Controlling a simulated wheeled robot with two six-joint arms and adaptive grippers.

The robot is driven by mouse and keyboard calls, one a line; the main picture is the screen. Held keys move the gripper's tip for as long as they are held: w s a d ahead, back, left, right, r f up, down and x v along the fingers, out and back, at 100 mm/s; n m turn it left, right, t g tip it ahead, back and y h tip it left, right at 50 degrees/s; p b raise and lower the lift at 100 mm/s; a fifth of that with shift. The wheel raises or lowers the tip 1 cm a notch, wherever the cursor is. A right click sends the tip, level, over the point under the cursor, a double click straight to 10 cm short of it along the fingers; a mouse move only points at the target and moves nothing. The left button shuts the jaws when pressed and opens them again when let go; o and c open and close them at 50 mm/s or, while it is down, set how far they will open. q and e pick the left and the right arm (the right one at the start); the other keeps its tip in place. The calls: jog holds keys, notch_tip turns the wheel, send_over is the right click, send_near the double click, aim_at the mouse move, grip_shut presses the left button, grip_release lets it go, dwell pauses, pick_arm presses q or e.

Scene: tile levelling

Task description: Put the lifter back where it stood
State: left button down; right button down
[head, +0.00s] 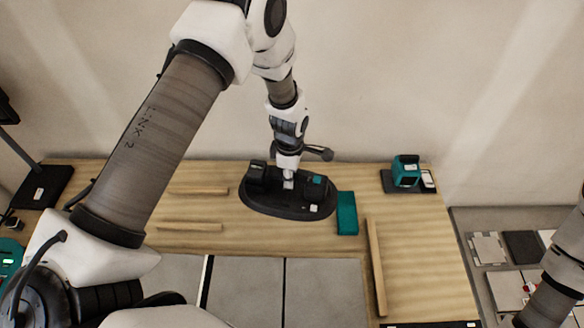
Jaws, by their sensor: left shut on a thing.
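The lifter (270,203) is a black oval plate with two dark upright parts, one with a teal patch, and a small light label. It is at the middle of the wooden bench, towards the back. My left gripper (289,180) comes down from above between the two upright parts and is shut on the lifter. The wrist partly hides where the fingers meet it. I cannot tell whether the plate touches the bench or hangs just above it. My right arm shows at the right edge, but its gripper is out of view.
A teal block (347,213) lies close to the lifter's right. A teal device (405,170) stands on a black mat at the back right. Wooden strips (376,265) lie on the bench. Grey tiles (325,290) fill the front middle. More tiles (522,247) lie on the right.

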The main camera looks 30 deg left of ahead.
aim_at(290, 191)
pick_arm(q)
jog(key=f+b, duration=0.2)
jog(key=f, duration=0.1)
jog(key=shift+w+f, duration=0.1)
jog(key=shift+w, duration=0.1)
jog(key=shift+s+f+b, duration=0.1)
jog(key=shift+f+b, duration=0.75)
jog(key=shift+f, duration=0.25)
jog(key=shift+f+b, duration=0.45)
jog(key=shift+f, duration=0.35)
dwell(0.7)
jog(key=c, duration=0.9)
grip_release()
notch_tip(290, 191, up, 11)
jog(key=shift+s+r, duration=0.1)
jog(key=shift+r, duration=0.45)
